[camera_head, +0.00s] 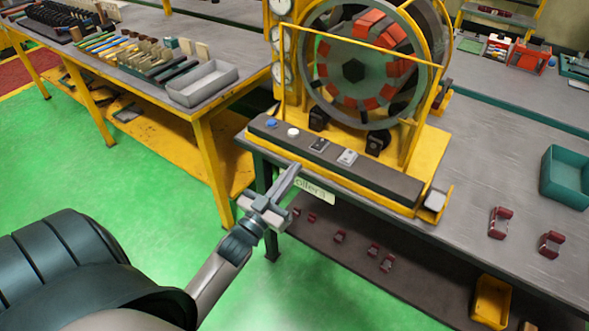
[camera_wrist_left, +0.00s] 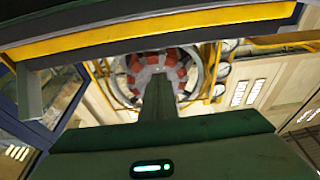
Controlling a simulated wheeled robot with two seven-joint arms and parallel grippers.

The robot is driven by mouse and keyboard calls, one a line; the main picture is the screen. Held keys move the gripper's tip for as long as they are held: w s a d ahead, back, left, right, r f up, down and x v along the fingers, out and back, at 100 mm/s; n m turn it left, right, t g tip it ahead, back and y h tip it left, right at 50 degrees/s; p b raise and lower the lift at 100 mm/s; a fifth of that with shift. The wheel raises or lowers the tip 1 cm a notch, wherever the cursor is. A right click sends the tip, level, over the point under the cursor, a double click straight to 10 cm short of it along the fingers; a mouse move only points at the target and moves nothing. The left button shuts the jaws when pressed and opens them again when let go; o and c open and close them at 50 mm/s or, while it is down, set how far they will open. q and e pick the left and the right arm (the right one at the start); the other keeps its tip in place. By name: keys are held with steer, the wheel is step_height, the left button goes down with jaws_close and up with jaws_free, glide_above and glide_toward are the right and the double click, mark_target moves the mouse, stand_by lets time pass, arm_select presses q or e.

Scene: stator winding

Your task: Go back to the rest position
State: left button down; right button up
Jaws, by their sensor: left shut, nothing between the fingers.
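My left gripper (camera_head: 282,188) comes in from the lower left in the head view. Its fingers are shut with nothing between them. It is over the green floor, in front of the table edge below the stator machine (camera_head: 357,70). The gripper appears apart from the machine. In the left wrist view the shut fingers (camera_wrist_left: 158,98) point toward the stator ring (camera_wrist_left: 160,72), which shows behind them. My right gripper is in neither view.
A workbench (camera_head: 232,95) with a grey tray (camera_head: 202,83) and rows of tools stands at the left. On the right table are a teal bin (camera_head: 566,177) and red parts (camera_head: 500,222). A shelf below holds more red parts and a yellow bin (camera_head: 491,301). Green floor (camera_head: 140,170) is clear.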

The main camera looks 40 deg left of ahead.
arm_select(q)
steer(key=shift+f, duration=0.1)
stand_by(0.4)
step_height(320, 180, down, 23)
steer(key=s+d+g, duration=0.2)
steer(key=g, duration=0.3)
steer(key=s+d+f+g, duration=0.1)
steer(key=s+f+g, duration=0.3)
steer(key=f, duration=0.5)
steer(key=s+d+f+g, duration=0.1)
steer(key=s+d+f, duration=0.1)
steer(key=s+f, duration=0.6)
steer(key=s+d+f+g, duration=0.1)
steer(key=s+f+g, duration=0.2)
steer(key=s+f, duration=0.4)
steer(key=s+d+f+m+g, duration=0.1)
steer(key=s+d+f+g, duration=0.1)
steer(key=s+f, duration=0.6)
steer(key=s+d+f+m+g, duration=0.1)
steer(key=s+f+g, duration=0.3)
steer(key=s, duration=1.4)
step_height(320, 180, down, 4)
steer(key=shift+d+f+g, duration=0.1)
steer(key=shift+d+g, duration=0.3)
steer(key=shift+d, duration=0.1)
